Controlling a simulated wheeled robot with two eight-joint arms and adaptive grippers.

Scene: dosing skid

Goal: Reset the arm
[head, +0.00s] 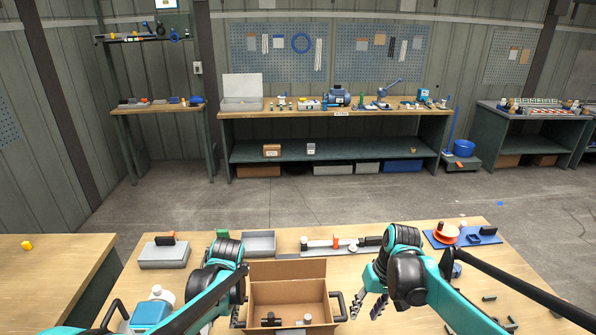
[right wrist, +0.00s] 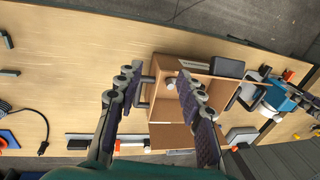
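My right gripper (head: 367,305) is above the front table, just right of the open cardboard box (head: 288,269). In the right wrist view its two fingers (right wrist: 156,78) are spread apart with nothing between them. The box and its dark handle show beyond the fingers and below them, apart from the grip. My left gripper (head: 238,316) is by the box's left side, largely hidden behind my own arm; its finger opening cannot be made out. The box holds a dark item (head: 270,320) and a white-capped item (head: 307,319).
A grey case (head: 164,254), a grey tray (head: 259,243) and a rail fixture (head: 340,246) lie behind the box. A blue board with an orange spool (head: 446,233) is at the back right. A blue container (head: 150,317) stands front left. Small dark parts lie at right.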

